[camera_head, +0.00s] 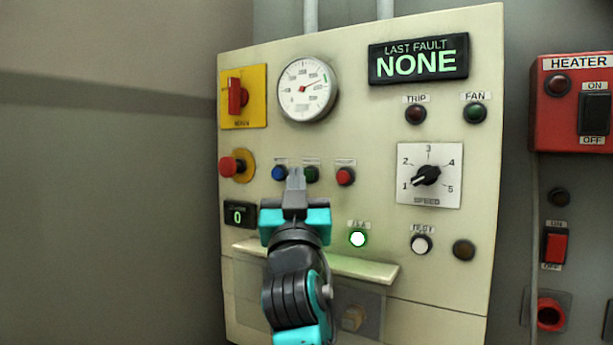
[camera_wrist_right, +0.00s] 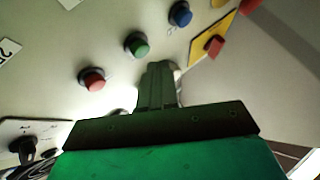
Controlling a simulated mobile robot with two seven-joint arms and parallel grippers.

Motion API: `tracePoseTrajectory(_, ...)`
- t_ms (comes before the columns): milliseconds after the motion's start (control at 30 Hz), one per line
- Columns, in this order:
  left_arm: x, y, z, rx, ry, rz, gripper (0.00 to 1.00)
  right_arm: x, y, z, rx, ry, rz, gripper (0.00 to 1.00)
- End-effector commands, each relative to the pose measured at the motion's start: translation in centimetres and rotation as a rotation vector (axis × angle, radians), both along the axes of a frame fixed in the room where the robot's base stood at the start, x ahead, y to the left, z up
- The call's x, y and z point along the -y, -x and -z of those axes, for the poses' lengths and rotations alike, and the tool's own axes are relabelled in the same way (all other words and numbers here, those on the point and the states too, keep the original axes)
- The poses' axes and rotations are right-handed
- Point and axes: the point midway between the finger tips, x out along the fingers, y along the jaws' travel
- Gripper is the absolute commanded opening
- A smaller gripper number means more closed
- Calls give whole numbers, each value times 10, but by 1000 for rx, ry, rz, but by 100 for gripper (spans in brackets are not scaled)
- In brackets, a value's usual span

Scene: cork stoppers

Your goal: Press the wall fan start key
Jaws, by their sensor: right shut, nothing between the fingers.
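The cream control panel (camera_head: 340,115) carries a row of three push buttons: a blue button (camera_head: 279,173), a green button (camera_head: 311,174) and a red button (camera_head: 345,176). Their small labels are too blurred to read, so I cannot tell which is the fan start key. My right gripper (camera_head: 296,172) is shut and empty, its tips overlapping the gap between blue and green in the head view. In the right wrist view the shut fingers (camera_wrist_right: 160,68) point near the green button (camera_wrist_right: 138,44), with a gap in the picture. Contact is not visible. My left gripper is out of view.
A FAN lamp (camera_head: 475,113) is dark and a green lamp (camera_head: 358,239) is lit. A red emergency knob (camera_head: 236,166) sits left of the buttons. A speed dial (camera_head: 426,177) is to the right. A ledge (camera_head: 375,268) sticks out below. The display (camera_head: 419,59) reads NONE.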

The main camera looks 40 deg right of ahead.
Motion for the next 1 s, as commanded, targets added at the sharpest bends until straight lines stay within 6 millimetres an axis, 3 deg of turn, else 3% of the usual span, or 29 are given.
tracePoseTrajectory(1000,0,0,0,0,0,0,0,8,-3,0,0,0,0,0)
